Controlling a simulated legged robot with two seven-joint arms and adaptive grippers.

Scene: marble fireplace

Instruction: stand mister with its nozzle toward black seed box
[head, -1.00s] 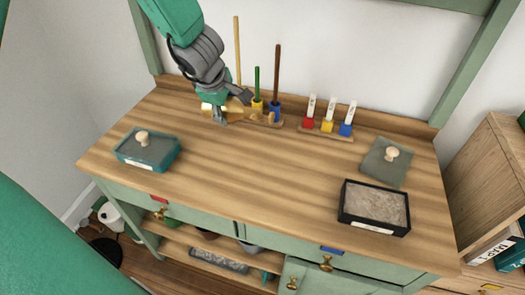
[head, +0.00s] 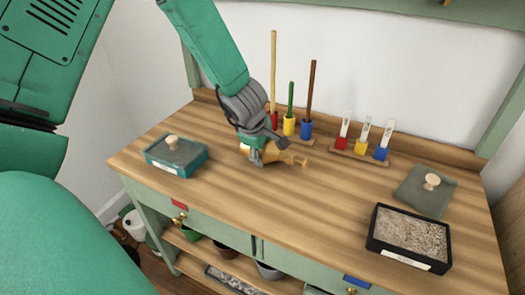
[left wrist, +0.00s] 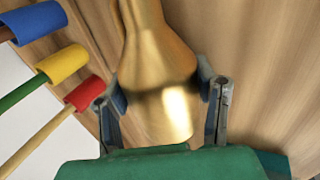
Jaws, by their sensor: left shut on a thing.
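The brass mister (head: 270,153) is in my left gripper (head: 262,149), above or on the middle-left of the bench. Its narrow end points right in the head view; it looks tilted, and I cannot tell if it touches the wood. In the left wrist view the mister's shiny body (left wrist: 160,75) sits between the two fingers (left wrist: 163,105), its neck running out of the top edge. The black seed box (head: 410,235), full of pale grit, stands at the bench's front right, well apart from the mister. My right gripper is not in view.
A teal box with a knobbed lid (head: 177,155) stands at left. Coloured-handled sticks (head: 289,125) stand behind the mister, with a rack of labelled markers (head: 361,150) to their right. A grey knobbed lid (head: 425,190) lies behind the black box. The bench centre is clear.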

